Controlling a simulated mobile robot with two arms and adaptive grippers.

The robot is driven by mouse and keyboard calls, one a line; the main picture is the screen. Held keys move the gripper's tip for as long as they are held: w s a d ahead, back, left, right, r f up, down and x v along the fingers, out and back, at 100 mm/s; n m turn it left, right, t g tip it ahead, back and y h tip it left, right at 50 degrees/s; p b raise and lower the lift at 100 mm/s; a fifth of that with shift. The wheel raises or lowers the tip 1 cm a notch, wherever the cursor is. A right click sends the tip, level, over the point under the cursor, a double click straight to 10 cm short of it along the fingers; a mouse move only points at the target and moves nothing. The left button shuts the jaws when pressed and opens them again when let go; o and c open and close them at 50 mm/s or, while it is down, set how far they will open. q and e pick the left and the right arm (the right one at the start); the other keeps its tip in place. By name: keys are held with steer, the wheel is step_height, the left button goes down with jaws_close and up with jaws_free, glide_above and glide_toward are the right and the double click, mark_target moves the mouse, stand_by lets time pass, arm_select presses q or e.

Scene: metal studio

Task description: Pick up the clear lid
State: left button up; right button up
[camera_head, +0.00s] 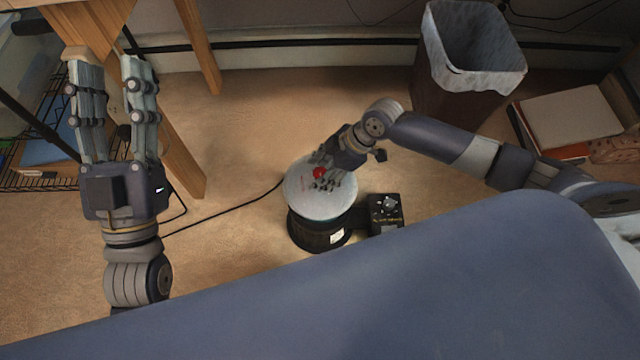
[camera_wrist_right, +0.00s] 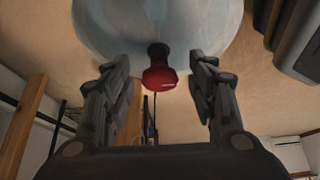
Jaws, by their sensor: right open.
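The clear lid (camera_head: 303,190) is a pale, see-through round cover with a red knob (camera_head: 319,173). It sits on a round black appliance base (camera_head: 318,238) on the floor. My right gripper (camera_head: 325,176) is over the lid, partly covering it in the head view. In the right wrist view the lid (camera_wrist_right: 150,22) fills the top, and its red knob (camera_wrist_right: 159,76) is between the two spread fingers of the right gripper (camera_wrist_right: 161,85), with a gap on each side. My left gripper (camera_head: 112,65) is raised, open and empty at the left, away from the lid.
A black control box (camera_head: 385,213) with a dial joins the base on its right. A black cord (camera_head: 232,210) runs left. A lined trash bin (camera_head: 470,75) stands at the back right. Wooden legs (camera_head: 180,150) and a wire rack (camera_head: 40,175) are left.

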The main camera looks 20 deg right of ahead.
steer(key=shift+a+f, duration=0.2)
steer(key=shift+f, duration=0.05)
